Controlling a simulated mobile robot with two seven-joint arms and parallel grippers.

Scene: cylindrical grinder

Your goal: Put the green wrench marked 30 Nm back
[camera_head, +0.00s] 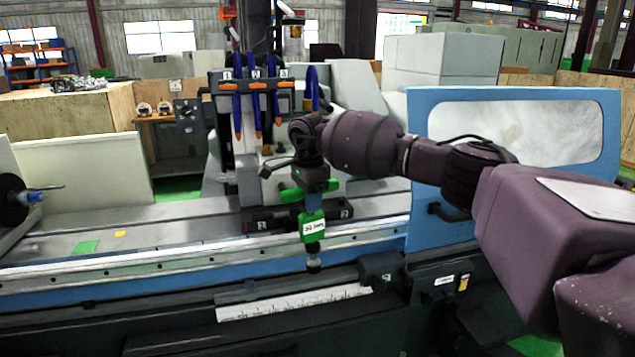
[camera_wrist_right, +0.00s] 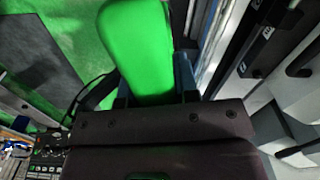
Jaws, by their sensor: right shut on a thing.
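The green wrench (camera_head: 312,228) hangs upright below my right gripper (camera_head: 317,192) in the head view. It has a white label whose print is too small to read surely, and its dark lower end with a pale tip hangs in front of the machine's front rail. My right gripper is shut on the wrench. In the right wrist view the smooth green wrench body (camera_wrist_right: 138,45) sits between the two fingers (camera_wrist_right: 152,95) of this gripper. My left gripper does not show.
Black blocks with number labels (camera_head: 262,226) lie on the grinder bed behind the wrench. Blue hoses with orange tips (camera_head: 257,100) hang above. A black block (camera_head: 383,272) and a white scale strip (camera_head: 295,302) are at the front. A blue door (camera_head: 520,190) stands right.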

